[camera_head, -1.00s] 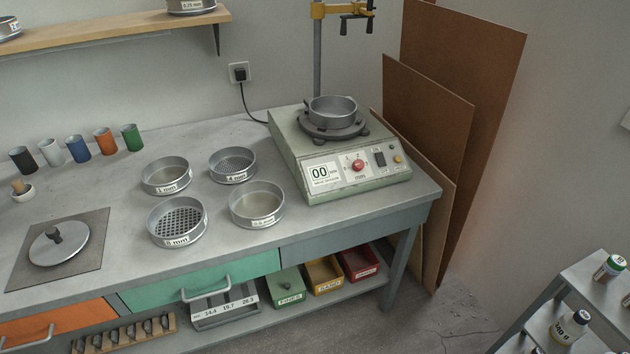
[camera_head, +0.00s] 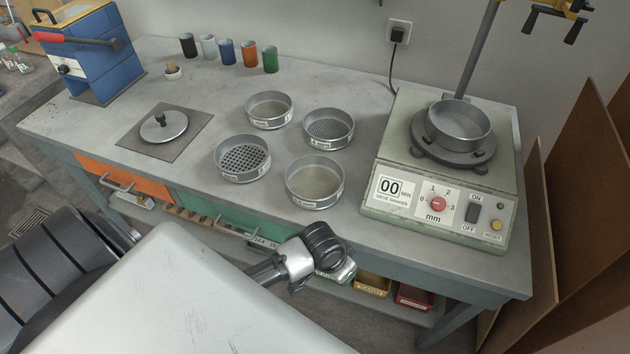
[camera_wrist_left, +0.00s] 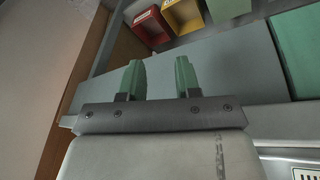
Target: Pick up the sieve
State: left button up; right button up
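Several round metal sieves stand on the concrete bench in the head view. A coarse-mesh sieve (camera_head: 243,158) is at the left and a fine-mesh sieve (camera_head: 314,182) at the front, nearest my arm. Behind them are a sieve with a pale, fine bottom (camera_head: 270,110) and a medium-mesh one (camera_head: 328,128). A metal pan or sieve (camera_head: 458,124) sits on the shaker at the right. In the left wrist view my left gripper (camera_wrist_left: 160,78) has its two green fingers apart with nothing between them, beside the bench front. My right gripper is not in view.
The shaker (camera_head: 440,205) stands right of the sieves. A lid (camera_head: 163,126) lies on a dark mat at the left, with several coloured cups (camera_head: 227,50) behind. Red (camera_wrist_left: 150,27) and yellow (camera_wrist_left: 183,14) bins sit under the bench. Brown boards (camera_head: 575,165) lean at the right.

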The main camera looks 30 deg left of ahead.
aim_at(337, 192)
pick_arm(q)
jog(key=w+d+r+m+g, duration=0.1)
jog(key=w+d+r+m, duration=0.15)
jog(key=r, duration=0.85)
jog(key=shift+n+g+y, duration=0.4)
jog(key=shift+n+y, duration=0.1)
jog(key=shift+n, duration=0.35)
jog(key=w+a+r, duration=0.2)
jog(key=w+a, duration=0.2)
jog(key=w, duration=0.1)
jog(key=shift+a+r+p, duration=0.35)
jog(key=shift+a+r, duration=0.05)
jog(key=w+a+r+n+g+y, duration=0.1)
jog(key=w+a+r+n, duration=0.1)
jog(key=w+a+r, duration=0.4)
jog(key=shift+n, duration=0.4)
jog(key=f, duration=0.2)
jog(key=a+f, duration=0.1)
jog(key=f, duration=0.1)
jog(key=s+f, duration=0.1)
jog(key=f, duration=0.1)
jog(key=shift+s+a, duration=0.1)
jog(key=shift+a, duration=0.3)
jog(key=f, duration=0.3)
jog(key=f+p, duration=0.1)
jog(key=f, duration=0.1)
jog(key=shift+w+d, duration=0.15)
jog(key=shift+w, duration=0.15)
grip_shut()
